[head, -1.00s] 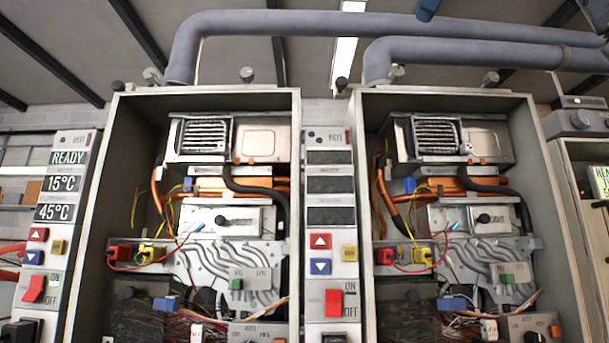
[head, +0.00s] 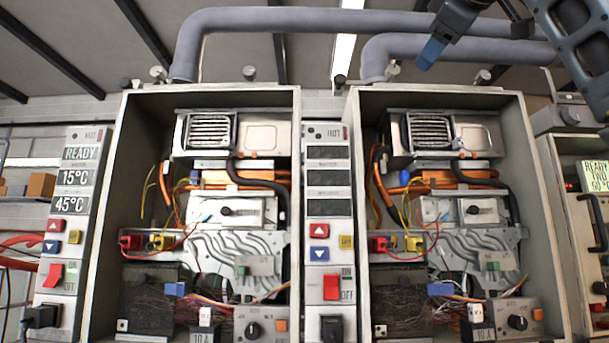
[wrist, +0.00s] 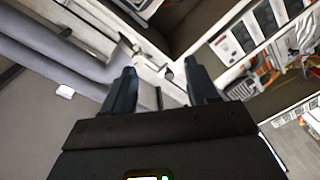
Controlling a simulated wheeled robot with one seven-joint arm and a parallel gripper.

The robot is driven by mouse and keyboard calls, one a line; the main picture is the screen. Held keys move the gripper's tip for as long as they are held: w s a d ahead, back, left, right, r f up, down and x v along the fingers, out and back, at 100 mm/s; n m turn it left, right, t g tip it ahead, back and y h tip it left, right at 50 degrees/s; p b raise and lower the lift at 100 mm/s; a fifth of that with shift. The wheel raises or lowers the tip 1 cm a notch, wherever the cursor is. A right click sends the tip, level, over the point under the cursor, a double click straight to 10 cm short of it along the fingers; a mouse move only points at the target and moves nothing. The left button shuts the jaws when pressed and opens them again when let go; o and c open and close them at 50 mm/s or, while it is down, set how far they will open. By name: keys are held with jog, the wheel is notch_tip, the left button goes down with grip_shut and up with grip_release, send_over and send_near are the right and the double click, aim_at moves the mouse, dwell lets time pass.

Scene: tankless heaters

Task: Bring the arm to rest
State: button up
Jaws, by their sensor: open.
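My gripper shows in the wrist view (wrist: 160,82) with its two dark fingers apart and nothing between them. In the head view, part of my gripper and arm is at the upper right, where one blue fingertip hangs in front of the grey pipes above the right heater (head: 522,200). It appears apart from the heaters. The rest of my arm is cut off by the frame's top and right edges.
The left heater (head: 108,200) is also open, with wiring and metal parts exposed. Grey pipes (head: 300,20) run above both. The left panel (head: 75,190) reads READY, 15°C and 45°C; the middle panel (head: 328,225) has dark displays. A lit green display (head: 597,175) is at right.

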jog(key=w+f+m+y, duration=0.1)
jog(key=w+f, duration=0.3)
jog(key=f, duration=0.6)
jog(key=w+f+m, duration=0.1)
jog(key=w+f, duration=0.3)
jog(key=f, duration=0.6)
jog(key=w+f+m+y, duration=0.15)
jog(key=w+f, duration=0.35)
jog(key=f, duration=0.5)
jog(key=s+a+f+m+h, duration=0.15)
jog(key=s+f, duration=0.25)
jog(key=f, duration=1.2)
jog(key=s+f+m, duration=0.3)
jog(key=s+f, duration=0.1)
jog(key=f, duration=1.2)
jog(key=s+a+f+m+g+h, duration=0.1)
jog(key=s+f+m+h, duration=0.15)
jog(key=s+f, duration=1.85)
jog(key=s+r+g, duration=0.1)
jog(key=s+r, duration=0.1)
jog(key=s, duration=1.3)
jog(key=s+r+m, duration=0.1)
jog(key=s+r, duration=0.1)
jog(key=s, duration=1.4)
jog(key=shift+d+r+g, duration=0.4)
